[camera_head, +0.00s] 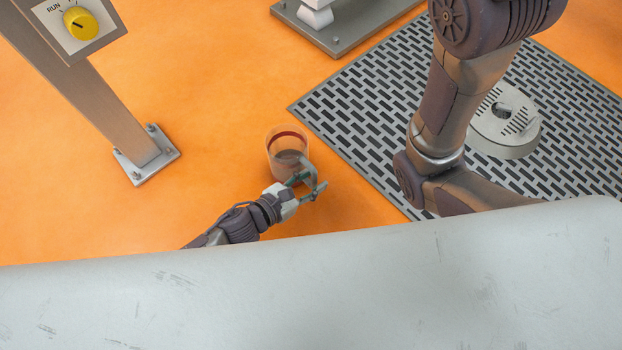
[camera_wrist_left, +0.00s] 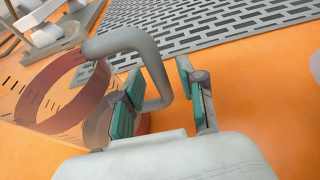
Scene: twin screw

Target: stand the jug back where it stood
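The jug (camera_head: 287,152) is a clear vessel with a dark red band near its rim and a grey handle. It looks upright over the orange floor; the frames do not clearly show whether its base touches. My left gripper (camera_head: 306,184) is at the handle side of the jug. In the left wrist view, the grey handle (camera_wrist_left: 157,80) passes between the two teal-padded fingers of the gripper (camera_wrist_left: 160,105). One finger sits inside the handle loop, the other outside with a small gap. The jug's clear wall (camera_wrist_left: 30,100) is at the left. My right gripper is not in view.
A slotted grey floor grating (camera_head: 370,100) lies right of the jug, with a round slotted grey block (camera_head: 505,122) on it. A post (camera_head: 110,105) with a yellow knob (camera_head: 81,23) stands at left. A bolted grey base (camera_head: 345,25) is behind. Orange floor around the jug is clear.

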